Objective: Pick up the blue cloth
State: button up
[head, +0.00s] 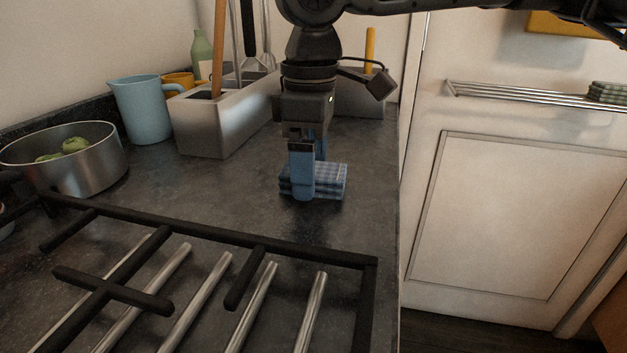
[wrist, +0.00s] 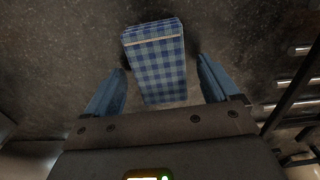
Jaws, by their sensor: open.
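The blue cloth (head: 329,181) is a folded, blue-checked stack lying on the dark countertop. In the wrist view the cloth (wrist: 157,62) lies between the two blue fingers, with dark gaps showing on both sides. My gripper (head: 307,187) points down at the cloth and is open. In the head view one finger covers part of the cloth's left portion. In the wrist view my gripper (wrist: 161,88) shows its fingers apart on either side of the cloth. I cannot tell exactly how low the fingertips are beside it.
A stove grate (head: 230,238) lies in front. A metal bowl with green fruit (head: 110,165), a light-blue pitcher (head: 146,112) and a grey utensil holder (head: 213,125) stand to the left and behind. The counter's right edge is close to the cloth, with a white door (head: 500,210) beyond.

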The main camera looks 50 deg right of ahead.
jog(key=c, duration=1.1)
jog(key=shift+r, duration=0.15)
notch_tip(320, 180, up, 4)
jog(key=shift+r+p, duration=0.2)
jog(key=shift+p, duration=0.5)
jog(key=s+d+r, duration=0.2)
jog(key=s, duration=0.1)
jog(key=s+d+r+p, duration=0.1)
jog(key=s+r, duration=0.1)
jog(key=s, duration=0.1)
jog(key=s+d+r, duration=0.2)
jog(key=s, duration=0.2)
jog(key=shift+s+d+r+p, duration=0.1)
jog(key=shift+d+r+p, duration=0.1)
jog(key=shift+d+p, duration=0.15)
jog(key=o, duration=0.4)
jog(key=c, duration=0.3)
